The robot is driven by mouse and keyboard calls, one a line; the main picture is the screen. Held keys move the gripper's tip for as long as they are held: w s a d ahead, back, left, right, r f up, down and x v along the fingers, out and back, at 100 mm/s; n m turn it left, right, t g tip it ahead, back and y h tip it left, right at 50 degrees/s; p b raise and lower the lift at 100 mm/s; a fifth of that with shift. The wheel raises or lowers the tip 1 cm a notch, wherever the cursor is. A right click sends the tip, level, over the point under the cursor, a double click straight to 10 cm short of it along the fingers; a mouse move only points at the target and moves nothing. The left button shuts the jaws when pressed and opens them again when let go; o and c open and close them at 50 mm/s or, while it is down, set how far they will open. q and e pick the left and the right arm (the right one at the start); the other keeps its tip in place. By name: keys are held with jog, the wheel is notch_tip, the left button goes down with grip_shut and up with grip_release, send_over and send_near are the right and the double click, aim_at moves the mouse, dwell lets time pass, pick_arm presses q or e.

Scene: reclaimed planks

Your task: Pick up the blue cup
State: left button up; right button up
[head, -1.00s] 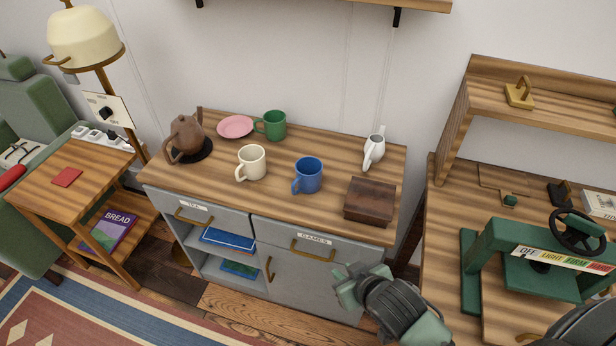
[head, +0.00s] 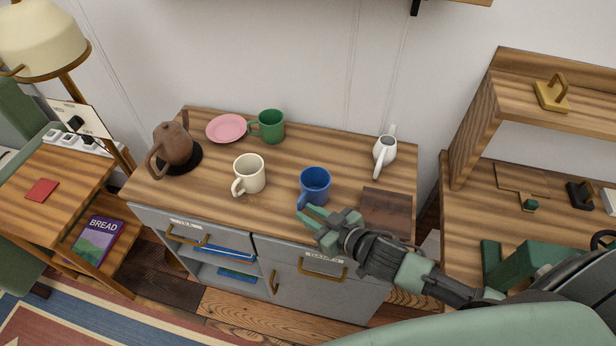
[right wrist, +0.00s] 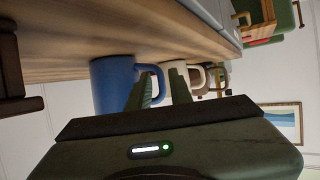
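The blue cup (head: 315,184) stands upright on the wooden top of the grey cabinet (head: 215,187), its handle toward the front left. My right gripper (head: 306,214) is at the cabinet's front edge, just in front of the cup. In the right wrist view the blue cup (right wrist: 113,84) is close ahead. The two green fingers of my right gripper (right wrist: 158,94) are apart, and the cup's handle shows between them. I cannot tell whether they touch it. My left gripper is not in view.
A cream mug (head: 249,174) stands left of the blue cup, and a dark wooden box (head: 384,208) is close on its right, partly behind my arm. Behind are a green mug (head: 270,126), pink plate (head: 226,128) and white pitcher (head: 385,152). A brown teapot (head: 173,143) is at left.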

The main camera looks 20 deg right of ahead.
aim_at(300, 209)
jog(key=x, duration=0.1)
jog(key=p+x, duration=0.1)
jog(key=x, duration=0.1)
jog(key=shift+w+a+r, duration=0.15)
jog(key=shift+w+r, duration=0.1)
jog(key=shift+r, duration=0.05)
jog(key=x, duration=0.2)
jog(key=shift+w+f, duration=0.15)
jog(key=shift+w, duration=0.15)
jog(key=shift+w+a+f, duration=0.25)
jog(key=shift+w, duration=0.1)
jog(key=c, duration=0.3)
grip_shut()
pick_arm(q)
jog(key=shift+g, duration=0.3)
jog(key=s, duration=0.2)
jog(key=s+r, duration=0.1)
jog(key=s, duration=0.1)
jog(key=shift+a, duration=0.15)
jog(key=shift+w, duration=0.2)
pick_arm(e)
jog(key=shift+r, duration=0.1)
